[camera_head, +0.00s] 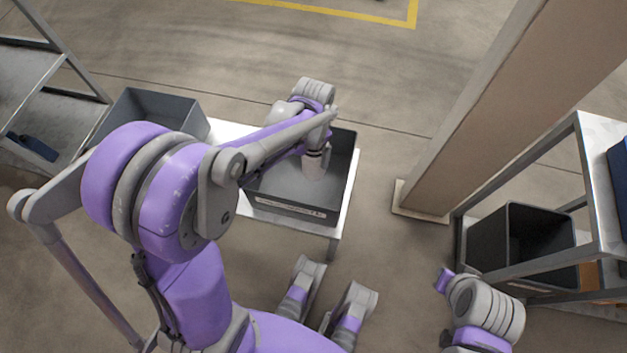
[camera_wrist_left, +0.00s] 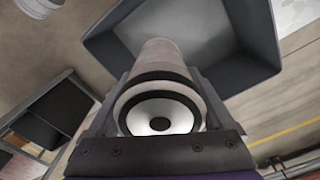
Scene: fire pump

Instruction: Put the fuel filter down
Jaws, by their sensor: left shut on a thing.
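My left gripper (camera_head: 318,150) is over the grey bin (camera_head: 290,209) on a low white table in the head view. It is shut on the fuel filter (camera_head: 316,168), a pale cylinder pointing down into the bin's opening. In the left wrist view the fuel filter (camera_wrist_left: 160,72) shows its round end, with a dark ring and a bright centre, between the fingers of my left gripper (camera_wrist_left: 158,108). The bin's inside and rim (camera_wrist_left: 262,70) lie beyond it. I cannot tell whether the filter touches the bin floor.
A second grey bin (camera_head: 160,107) stands to the left, beside a metal shelf (camera_head: 62,110). A pillar (camera_head: 470,130) rises to the right. A rack (camera_head: 595,190) with a black bin (camera_head: 515,242) stands further right. Open floor lies beyond the table.

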